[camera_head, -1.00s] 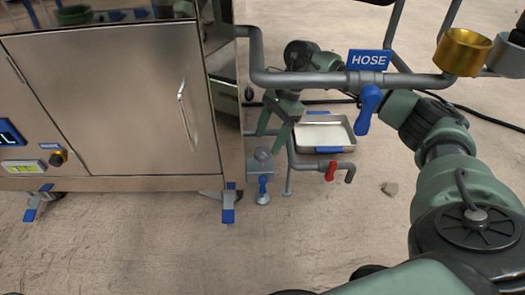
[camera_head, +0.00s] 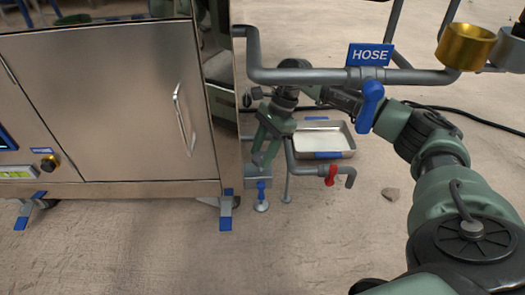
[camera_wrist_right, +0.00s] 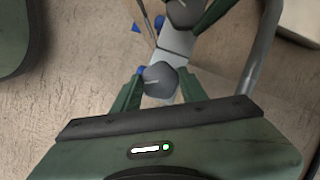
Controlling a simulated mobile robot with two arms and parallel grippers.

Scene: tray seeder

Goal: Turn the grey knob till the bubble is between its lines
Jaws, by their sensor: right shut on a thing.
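The grey knob (camera_wrist_right: 160,78) shows in the right wrist view as a dark, faceted cap with a pale line on its top. The two green fingers of my right gripper (camera_wrist_right: 160,74) are on either side of it, shut on it. In the head view my right gripper (camera_head: 262,158) points down at the grey box (camera_head: 258,182) beside the cabinet's lower right corner, and its fingers mostly hide the knob. The yellow-green bubble vial (camera_head: 17,173) is on the cabinet's front at the left edge. Its bubble and lines are too small to tell. My left gripper is not in view.
The steel cabinet (camera_head: 120,100) stands close left of the gripper. A grey pipe with the HOSE sign (camera_head: 369,54) and blue lever (camera_head: 370,98) crosses above my right arm. A red-handled tap (camera_head: 331,175) and a metal tray (camera_head: 345,139) are close right.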

